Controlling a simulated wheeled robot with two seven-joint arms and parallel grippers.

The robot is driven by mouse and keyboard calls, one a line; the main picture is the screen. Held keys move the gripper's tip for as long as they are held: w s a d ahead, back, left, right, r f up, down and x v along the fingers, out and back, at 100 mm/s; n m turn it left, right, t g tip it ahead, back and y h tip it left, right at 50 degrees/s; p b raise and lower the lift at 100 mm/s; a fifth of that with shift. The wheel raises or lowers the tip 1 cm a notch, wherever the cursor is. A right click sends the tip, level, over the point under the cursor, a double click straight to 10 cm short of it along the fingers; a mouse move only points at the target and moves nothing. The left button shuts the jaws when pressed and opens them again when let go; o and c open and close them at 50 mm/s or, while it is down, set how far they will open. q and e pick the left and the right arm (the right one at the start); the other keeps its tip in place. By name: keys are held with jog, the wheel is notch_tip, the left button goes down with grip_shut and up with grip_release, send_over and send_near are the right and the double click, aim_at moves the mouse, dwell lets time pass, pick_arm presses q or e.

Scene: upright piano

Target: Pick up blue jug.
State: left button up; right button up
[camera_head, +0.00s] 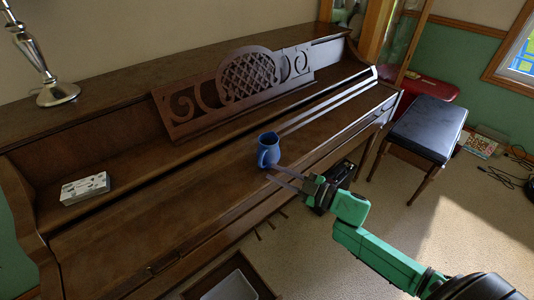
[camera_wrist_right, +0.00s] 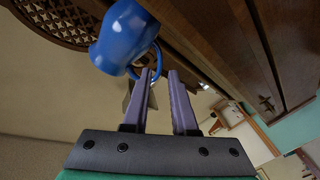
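A small blue jug (camera_head: 268,150) stands upright on the piano's closed lid, near its front edge. My right gripper (camera_head: 270,173) is just in front of it, with its two fingers pointing at the jug. In the right wrist view the jug (camera_wrist_right: 120,38) is at the top left, and its handle loop faces my gripper. The two purple-grey fingers of the right gripper (camera_wrist_right: 161,76) are apart with a gap between them. The left fingertip overlaps the lower part of the handle in the picture; I cannot tell whether they touch. My left gripper is not in view.
The brown upright piano (camera_head: 130,235) has a carved music stand (camera_head: 245,80) behind the jug. A small white patterned box (camera_head: 85,188) and a metal lamp base (camera_head: 57,93) are at left. A black-topped bench (camera_head: 428,127) stands at right. The lid around the jug is clear.

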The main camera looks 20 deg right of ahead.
aim_at(263, 167)
jog(key=x, duration=0.5)
jog(key=shift+w, duration=0.15)
jog(key=shift+w+a+f, duration=0.15)
jog(key=shift+w+a, duration=0.1)
jog(key=shift+w, duration=0.1)
jog(key=shift+s, duration=0.1)
grip_shut()
dwell(0.8)
